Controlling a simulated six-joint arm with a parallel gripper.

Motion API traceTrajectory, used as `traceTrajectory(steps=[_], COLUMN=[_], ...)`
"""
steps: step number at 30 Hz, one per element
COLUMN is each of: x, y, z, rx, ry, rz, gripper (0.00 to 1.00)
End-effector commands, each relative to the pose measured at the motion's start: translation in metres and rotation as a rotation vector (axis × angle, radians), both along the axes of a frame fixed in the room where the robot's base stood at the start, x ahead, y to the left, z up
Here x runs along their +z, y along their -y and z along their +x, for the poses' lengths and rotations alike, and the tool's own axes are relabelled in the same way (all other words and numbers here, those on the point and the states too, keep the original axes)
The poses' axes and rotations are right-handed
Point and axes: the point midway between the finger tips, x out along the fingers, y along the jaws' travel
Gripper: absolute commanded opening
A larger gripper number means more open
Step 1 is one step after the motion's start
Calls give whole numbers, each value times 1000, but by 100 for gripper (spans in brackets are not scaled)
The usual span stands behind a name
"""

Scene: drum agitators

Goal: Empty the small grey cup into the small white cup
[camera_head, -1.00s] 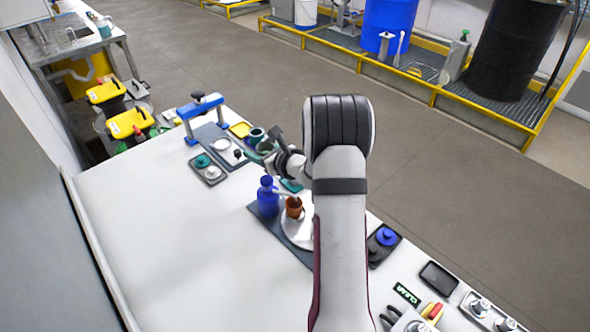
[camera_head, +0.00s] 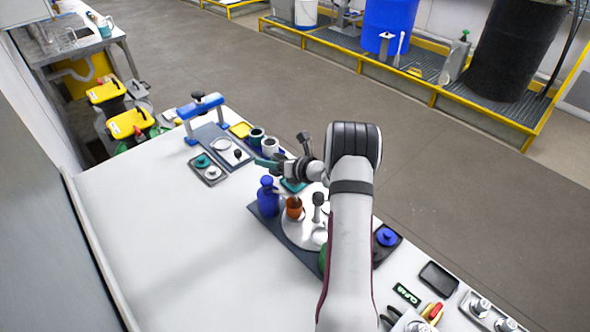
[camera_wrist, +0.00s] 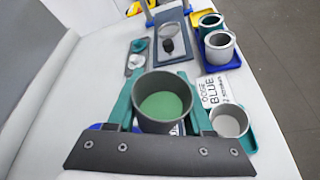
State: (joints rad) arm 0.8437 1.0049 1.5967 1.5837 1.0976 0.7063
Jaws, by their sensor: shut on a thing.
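My gripper (camera_wrist: 159,116) is shut on a small dark grey cup (camera_wrist: 160,84) with green contents inside. The cup looks upright and is held between teal fingers. A pale cup with a whitish inside (camera_wrist: 230,122) sits on a teal base just right of the gripper in the wrist view. Another white cup (camera_wrist: 219,50) stands farther off in a blue tray; it also shows in the head view (camera_head: 270,146). I cannot tell which of these two is the small white cup. In the head view my gripper (camera_head: 266,165) is above the table's far edge, and the held cup is not clear.
A green cup (camera_wrist: 210,24) stands beside the white one. A card reading "DOSE BLUE" (camera_wrist: 216,91) lies between the pale cups. The table's left part is clear.

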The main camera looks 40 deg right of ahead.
Motion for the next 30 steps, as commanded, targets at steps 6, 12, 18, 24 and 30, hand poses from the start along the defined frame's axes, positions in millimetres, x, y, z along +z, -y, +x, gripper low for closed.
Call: traceTrajectory(steps=[6,12,18,24,30], x=[-13,-11,-10,-11,-12], y=[9,12,15,15,16], z=[1,1,1,1,1], rx=[1,-1,-1,0,-1], ry=[-6,-10,-12,-15,-16], rz=[107,153,180,207,234], gripper=[0,0,0,0,0])
